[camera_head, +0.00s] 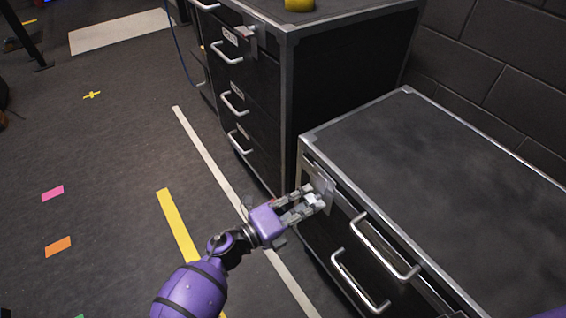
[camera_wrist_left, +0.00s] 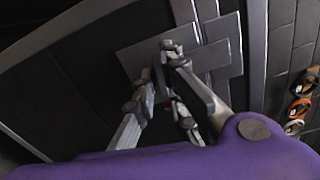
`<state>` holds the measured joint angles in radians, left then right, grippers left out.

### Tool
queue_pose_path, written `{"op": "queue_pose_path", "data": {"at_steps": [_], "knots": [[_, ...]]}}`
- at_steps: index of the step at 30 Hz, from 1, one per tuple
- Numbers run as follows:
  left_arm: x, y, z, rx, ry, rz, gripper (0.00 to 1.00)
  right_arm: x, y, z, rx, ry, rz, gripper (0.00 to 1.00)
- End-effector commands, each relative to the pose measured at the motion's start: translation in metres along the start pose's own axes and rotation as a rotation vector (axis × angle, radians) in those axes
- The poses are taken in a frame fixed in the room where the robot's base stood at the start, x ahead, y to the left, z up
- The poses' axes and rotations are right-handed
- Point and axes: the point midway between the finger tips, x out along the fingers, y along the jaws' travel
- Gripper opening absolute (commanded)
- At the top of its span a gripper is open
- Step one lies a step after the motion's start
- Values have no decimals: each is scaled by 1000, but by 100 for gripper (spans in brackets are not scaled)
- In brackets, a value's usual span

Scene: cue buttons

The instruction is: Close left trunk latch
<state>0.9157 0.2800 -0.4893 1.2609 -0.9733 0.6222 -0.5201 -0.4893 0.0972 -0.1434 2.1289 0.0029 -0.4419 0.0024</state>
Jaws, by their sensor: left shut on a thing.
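The left trunk latch (camera_head: 327,188) is a metal plate on the upper front of the black trunk (camera_head: 430,140), near its left corner. In the left wrist view the latch plate (camera_wrist_left: 215,58) fills the upper middle, behind the fingers. My left gripper (camera_head: 315,200) is at the latch, with its fingertips shut on the latch; the fingers (camera_wrist_left: 165,65) hide the part between them. The trunk lid lies flat and level. My right gripper does not show.
Two metal handles (camera_head: 384,250) stick out of the trunk's front, right of the latch. A taller black drawer cabinet (camera_head: 340,80) with metal handles stands behind on the left. The floor (camera_head: 110,150) at the left is open, with coloured tape marks.

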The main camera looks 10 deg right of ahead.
Motion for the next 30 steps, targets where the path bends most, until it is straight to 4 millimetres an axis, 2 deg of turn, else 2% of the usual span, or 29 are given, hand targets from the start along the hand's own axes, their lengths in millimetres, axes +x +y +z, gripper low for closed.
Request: {"op": "queue_pose_path", "data": {"at_steps": [1, 12, 26, 27, 30], "knots": [[3, -7, -2, -24, 10, -12, 0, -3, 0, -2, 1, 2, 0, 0], [4, -7, -2, -149, 9, -15, 0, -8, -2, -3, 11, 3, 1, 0], [4, -9, 0, -163, 8, -18, 0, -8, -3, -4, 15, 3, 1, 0], [4, -9, 0, -163, 7, -18, 12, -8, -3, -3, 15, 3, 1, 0], [4, -9, 0, -162, 7, -18, 25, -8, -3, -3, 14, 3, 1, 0]]}}
